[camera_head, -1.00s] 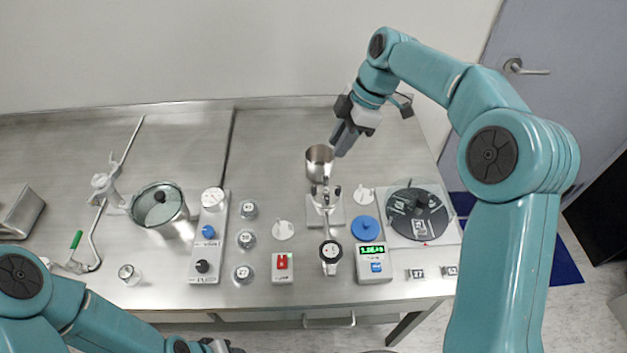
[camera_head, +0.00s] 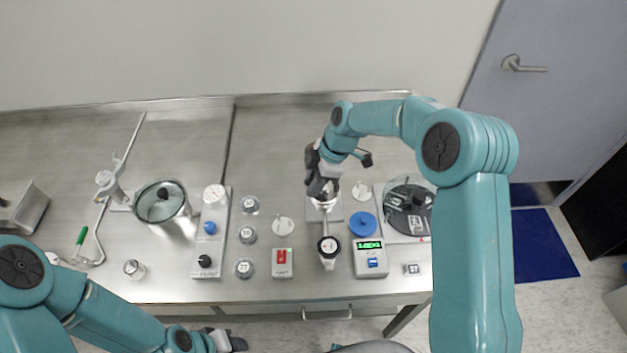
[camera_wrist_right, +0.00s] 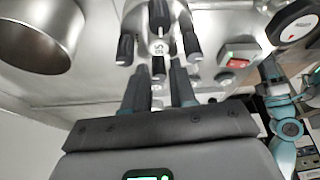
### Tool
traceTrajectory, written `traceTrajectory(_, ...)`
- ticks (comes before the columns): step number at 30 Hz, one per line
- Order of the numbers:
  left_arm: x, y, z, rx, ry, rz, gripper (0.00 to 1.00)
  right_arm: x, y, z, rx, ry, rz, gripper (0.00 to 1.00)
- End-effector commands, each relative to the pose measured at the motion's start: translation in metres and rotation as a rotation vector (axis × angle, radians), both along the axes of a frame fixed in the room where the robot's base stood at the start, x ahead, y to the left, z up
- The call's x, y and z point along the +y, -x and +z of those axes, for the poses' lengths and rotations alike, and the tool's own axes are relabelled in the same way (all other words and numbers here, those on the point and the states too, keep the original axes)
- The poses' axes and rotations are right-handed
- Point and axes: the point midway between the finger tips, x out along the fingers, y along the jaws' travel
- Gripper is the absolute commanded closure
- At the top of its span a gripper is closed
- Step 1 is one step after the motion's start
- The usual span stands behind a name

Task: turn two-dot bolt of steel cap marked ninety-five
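The steel cap marked 95 (camera_wrist_right: 158,48) sits in the upper middle of the right wrist view, with several dark-handled bolts around it. One bolt (camera_wrist_right: 125,48) is on its left, one (camera_wrist_right: 193,46) on its right and one (camera_wrist_right: 159,14) above. I cannot make out dots on any bolt. My right gripper (camera_wrist_right: 158,78) is open, its two fingers apart and pointing toward the cap. In the head view my right gripper (camera_head: 322,190) is over the clamp stand and hides most of it. My left gripper (camera_head: 232,342) is at the bottom edge, away from the cap; its fingers are unclear.
A steel cup (camera_wrist_right: 38,32) stands close on the left in the right wrist view. Numbered caps (camera_head: 248,236) stand to the left.

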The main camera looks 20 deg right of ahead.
Motion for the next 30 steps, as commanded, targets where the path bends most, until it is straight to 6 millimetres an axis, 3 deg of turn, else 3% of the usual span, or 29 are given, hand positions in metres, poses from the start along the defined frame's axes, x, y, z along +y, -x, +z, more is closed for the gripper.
traceTrajectory(2, 0.000, 0.000, 0.000, 0.000, 0.000, 0.000, 0.57, 0.000, 0.000, 0.000, 0.000, 0.000, 0.000, 0.74)
traceTrajectory(4, 0.000, 0.000, 0.000, 0.000, 0.000, 0.000, 0.57, 0.000, 0.000, 0.000, 0.000, 0.000, 0.000, 0.97)
traceTrajectory(5, 0.000, 0.000, 0.000, 0.000, 0.000, 0.000, 0.57, 0.000, 0.000, 0.000, 0.000, 0.000, 0.000, 1.00)
traceTrajectory(17, 0.000, 0.000, -0.010, 0.000, 0.000, 0.000, 0.57, 0.000, 0.000, -0.002, -0.002, 0.000, -0.045, 1.00)
traceTrajectory(30, 0.000, 0.000, -0.060, 0.000, 0.000, 0.000, 0.57, 0.000, 0.001, -0.004, -0.005, 0.000, -0.376, 1.00)
